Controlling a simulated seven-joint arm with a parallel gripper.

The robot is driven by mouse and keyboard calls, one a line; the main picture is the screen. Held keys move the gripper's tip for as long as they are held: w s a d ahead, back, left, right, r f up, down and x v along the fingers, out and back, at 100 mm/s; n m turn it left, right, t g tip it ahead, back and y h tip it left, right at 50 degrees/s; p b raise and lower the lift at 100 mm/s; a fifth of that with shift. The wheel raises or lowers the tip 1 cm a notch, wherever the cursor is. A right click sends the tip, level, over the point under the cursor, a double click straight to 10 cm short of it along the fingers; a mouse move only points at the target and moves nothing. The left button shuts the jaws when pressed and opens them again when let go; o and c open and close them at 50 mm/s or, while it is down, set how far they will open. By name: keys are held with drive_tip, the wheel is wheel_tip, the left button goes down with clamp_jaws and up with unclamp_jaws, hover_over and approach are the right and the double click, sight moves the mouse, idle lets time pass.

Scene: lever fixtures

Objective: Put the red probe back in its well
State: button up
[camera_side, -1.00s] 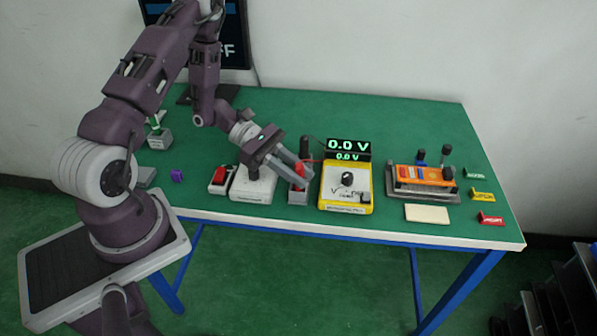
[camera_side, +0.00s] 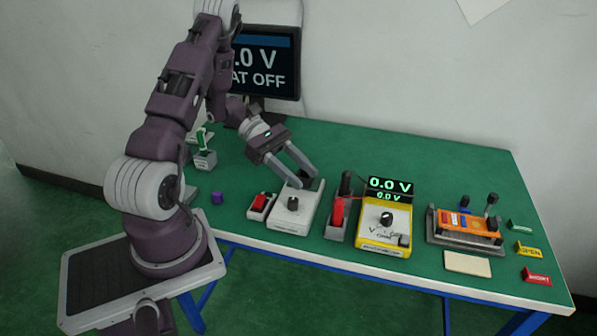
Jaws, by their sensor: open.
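The red probe (camera_side: 338,210) stands roughly upright in the grey well block (camera_side: 334,235), left of the yellow meter. A black probe (camera_side: 346,184) stands behind it in the same block. A red lead runs from the red probe toward the meter. My gripper (camera_side: 306,181) is open and empty, left of the red probe and apart from it, above the back of the white box. How deep the red probe sits is hidden by the block.
The yellow meter (camera_side: 384,234) with a dial reads 0.0 V. The white knob box (camera_side: 291,214) and red switch (camera_side: 259,202) are to the left. An orange unit (camera_side: 465,224), cream pad (camera_side: 467,264) and coloured tags (camera_side: 536,276) are to the right. The back right table is clear.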

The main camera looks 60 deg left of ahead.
drive_tip(key=s+d+r+m+g+y, duration=0.4)
drive_tip(key=s+d+r+m+g, duration=0.1)
drive_tip(key=d+r+m, duration=0.65)
drive_tip(key=s+d+r+m+t+y, duration=0.2)
drive_tip(key=s+r+m+t+y, duration=0.3)
drive_tip(key=s+m, duration=0.5)
wheel_tip(320, 180, up, 3)
drive_tip(key=m+y, duration=0.1)
drive_tip(key=y, duration=0.2)
drive_tip(key=shift+s+d+f+t+y, duration=0.15)
drive_tip(key=shift+s+f+t+y, duration=0.05)
drive_tip(key=shift+t+y, duration=0.1)
drive_tip(key=shift+o, duration=0.3)
